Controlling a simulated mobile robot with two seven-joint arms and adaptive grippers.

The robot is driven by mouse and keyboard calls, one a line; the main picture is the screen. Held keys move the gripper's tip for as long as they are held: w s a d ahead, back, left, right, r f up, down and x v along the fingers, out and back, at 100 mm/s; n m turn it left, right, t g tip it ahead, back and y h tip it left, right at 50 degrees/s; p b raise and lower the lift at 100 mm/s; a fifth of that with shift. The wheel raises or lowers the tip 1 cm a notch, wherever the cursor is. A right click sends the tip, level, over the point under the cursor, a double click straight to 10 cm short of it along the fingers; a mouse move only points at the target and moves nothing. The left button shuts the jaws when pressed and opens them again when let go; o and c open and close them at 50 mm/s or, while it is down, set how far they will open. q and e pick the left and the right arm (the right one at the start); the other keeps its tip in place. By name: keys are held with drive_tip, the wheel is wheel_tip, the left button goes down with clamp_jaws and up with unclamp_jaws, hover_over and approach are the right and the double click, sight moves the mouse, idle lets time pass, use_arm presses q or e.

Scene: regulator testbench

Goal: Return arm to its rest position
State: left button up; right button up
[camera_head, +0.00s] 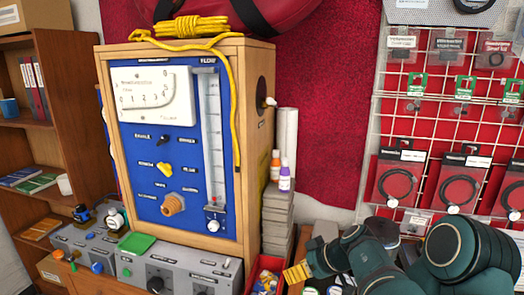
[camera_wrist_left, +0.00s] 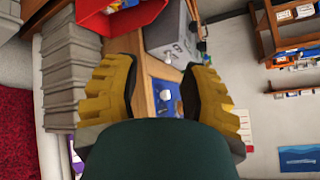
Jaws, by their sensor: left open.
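My left arm (camera_head: 425,258) is dark green and shows at the bottom right of the head view. Its left gripper (camera_head: 298,272) has yellow ridged fingers and points left, in front of the lower right of the testbench (camera_head: 185,140). In the left wrist view both yellow fingers of this gripper (camera_wrist_left: 162,98) stand wide apart with nothing held between them. Past the gap show the bench's wooden edge and part of its blue panel. My right gripper is not in view.
A red bin (camera_head: 262,276) is close to the left gripper; it also shows in the left wrist view (camera_wrist_left: 135,18). A grey stack (camera_head: 277,215) carries two small bottles (camera_head: 284,176). A grey control box (camera_head: 165,270) stands before the bench. A wire rack (camera_head: 450,120) with hanging packages is right.

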use_arm(q)
drive_tip(key=s+a+f+m+g+h+b, duration=0.1)
drive_tip(key=s+a+f+m+g+h, duration=0.1)
drive_tip(key=a+f, duration=0.8)
drive_tip(key=s+a+f+m+g+h+b, duration=0.1)
drive_tip(key=s+a+f+g+h+b, duration=0.15)
drive_tip(key=a+f, duration=0.8)
drive_tip(key=s+f+m+h, duration=0.1)
drive_tip(key=s+f+h, duration=0.2)
drive_tip(key=s+f, duration=0.65)
drive_tip(key=s+d+m+t+h+b, duration=0.1)
drive_tip(key=s+m+t+h+b, duration=0.1)
drive_tip(key=s+h, duration=0.2)
drive_tip(key=s, duration=0.3)
drive_tip(key=shift+f, duration=0.35)
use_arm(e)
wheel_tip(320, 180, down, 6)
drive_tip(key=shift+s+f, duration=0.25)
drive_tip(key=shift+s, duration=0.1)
use_arm(q)
drive_tip(key=shift+s+d, duration=0.1)
